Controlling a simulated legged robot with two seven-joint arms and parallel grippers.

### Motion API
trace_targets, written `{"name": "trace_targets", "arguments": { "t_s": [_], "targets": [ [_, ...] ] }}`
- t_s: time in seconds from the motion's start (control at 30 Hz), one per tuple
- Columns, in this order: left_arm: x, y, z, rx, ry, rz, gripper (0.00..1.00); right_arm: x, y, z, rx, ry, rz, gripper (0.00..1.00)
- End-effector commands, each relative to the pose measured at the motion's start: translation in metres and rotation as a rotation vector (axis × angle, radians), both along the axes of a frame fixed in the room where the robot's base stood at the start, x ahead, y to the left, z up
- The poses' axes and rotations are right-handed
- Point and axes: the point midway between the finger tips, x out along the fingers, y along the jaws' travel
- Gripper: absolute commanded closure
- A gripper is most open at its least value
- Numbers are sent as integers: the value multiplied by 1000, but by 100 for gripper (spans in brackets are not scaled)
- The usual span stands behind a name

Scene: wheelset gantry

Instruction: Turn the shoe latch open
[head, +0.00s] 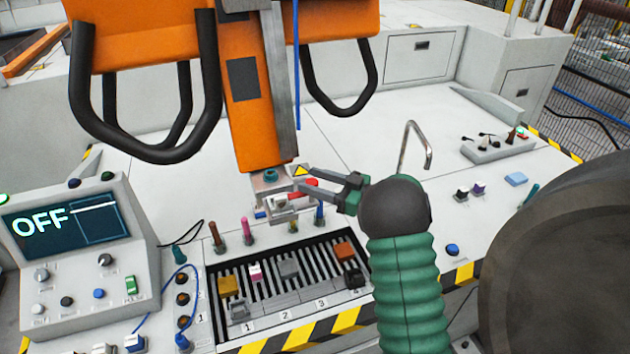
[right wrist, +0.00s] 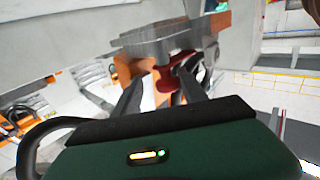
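The shoe latch appears as a small red handle (head: 305,183) on a grey metal fitting (head: 278,203) below the orange column in the head view. My right gripper (head: 309,179) reaches it from the right, its two dark fingers apart, with the red handle at their tips. In the right wrist view the red handle (right wrist: 178,82) shows between the spread fingers (right wrist: 160,88), under a grey metal block (right wrist: 168,40). It looks nearer the right finger; I cannot tell whether they touch. My left gripper is out of view.
The orange column (head: 250,110) with black loop handles hangs just above and left of the gripper. A slotted tray (head: 290,312) with coloured blocks lies in front. A console (head: 75,260) reading "OFF" stands left. A bent metal rod (head: 415,140) rises behind my right arm.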

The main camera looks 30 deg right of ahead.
Motion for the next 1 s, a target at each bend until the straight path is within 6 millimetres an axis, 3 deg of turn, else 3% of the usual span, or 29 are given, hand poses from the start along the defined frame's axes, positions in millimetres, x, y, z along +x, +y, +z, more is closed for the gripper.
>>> {"name": "trace_targets", "arguments": {
  "t_s": [0.07, 0.37, 1.0],
  "targets": [
    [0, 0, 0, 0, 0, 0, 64, 0, 1, 1, -1, -1, 1, 61],
    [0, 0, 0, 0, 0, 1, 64, 0, 3, 2, -2, -3, 2, 100],
    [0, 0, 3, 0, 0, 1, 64, 0, 1, 3, 1, -2, -81, 100]
  ]
}}
